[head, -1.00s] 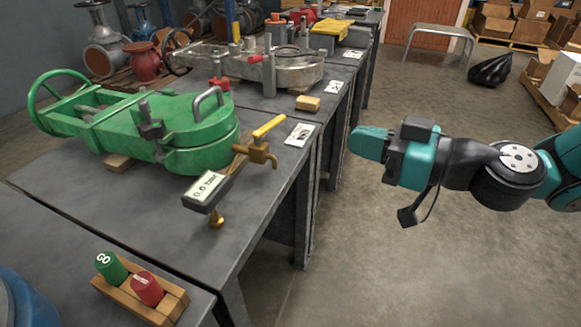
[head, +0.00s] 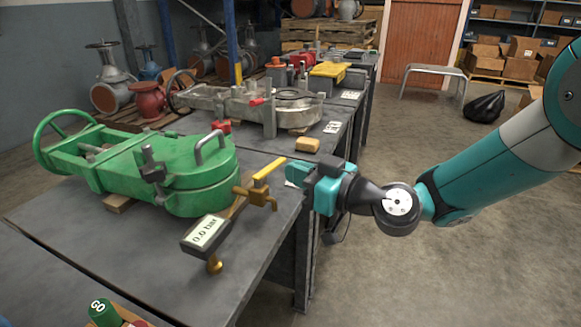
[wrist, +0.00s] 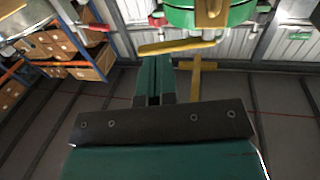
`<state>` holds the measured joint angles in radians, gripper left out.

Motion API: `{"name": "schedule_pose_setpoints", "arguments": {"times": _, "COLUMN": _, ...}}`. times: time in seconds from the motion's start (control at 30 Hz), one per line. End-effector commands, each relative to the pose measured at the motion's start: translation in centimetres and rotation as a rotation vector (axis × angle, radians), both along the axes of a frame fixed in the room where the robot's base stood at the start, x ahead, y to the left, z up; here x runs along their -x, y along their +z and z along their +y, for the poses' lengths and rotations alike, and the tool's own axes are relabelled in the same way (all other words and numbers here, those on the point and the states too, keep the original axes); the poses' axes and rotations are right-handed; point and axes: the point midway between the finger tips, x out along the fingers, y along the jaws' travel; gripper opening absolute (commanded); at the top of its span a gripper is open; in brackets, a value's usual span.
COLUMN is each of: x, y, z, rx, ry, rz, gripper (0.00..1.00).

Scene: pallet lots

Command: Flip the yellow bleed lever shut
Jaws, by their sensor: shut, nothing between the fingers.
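The yellow bleed lever (head: 268,172) sits on top of the brass bleed tap (head: 255,194) at the side of the green valve (head: 190,165). The lever points up and right, away from the tap. In the wrist view the lever (wrist: 177,46) lies crosswise just beyond my fingertips, below the green body (wrist: 212,14). My gripper (head: 292,173) is shut and empty, close to the lever's free end. I cannot tell whether it touches the lever. In the wrist view its shut fingers (wrist: 154,78) point at the lever.
A gauge (head: 205,236) reading 0.0 bar stands on the grey bench (head: 130,245) in front of the tap. A green GO marker (head: 103,312) is at the bottom edge. A tan block (head: 307,145) and grey valve assembly (head: 250,108) lie behind.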

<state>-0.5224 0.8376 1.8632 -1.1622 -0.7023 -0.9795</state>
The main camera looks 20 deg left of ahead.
Motion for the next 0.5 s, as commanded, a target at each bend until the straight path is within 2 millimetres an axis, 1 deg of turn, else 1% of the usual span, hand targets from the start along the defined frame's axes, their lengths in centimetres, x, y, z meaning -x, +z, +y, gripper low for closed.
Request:
{"name": "schedule_pose_setpoints", "arguments": {"times": 0.03, "x": -0.1, "y": 0.0, "z": 0.6, "rx": 0.0, "ry": 0.002, "rz": -0.001, "gripper": 0.0}}
{"name": "schedule_pose_setpoints", "arguments": {"times": 0.17, "x": -0.4, "y": -0.1, "z": 1.5, "rx": 0.001, "ry": 0.001, "rz": 0.0, "gripper": 0.0}}
{"name": "schedule_pose_setpoints", "arguments": {"times": 0.5, "x": -0.5, "y": 0.0, "z": 1.7, "rx": 0.001, "ry": 0.0, "rz": 0.001, "gripper": 0.0}}
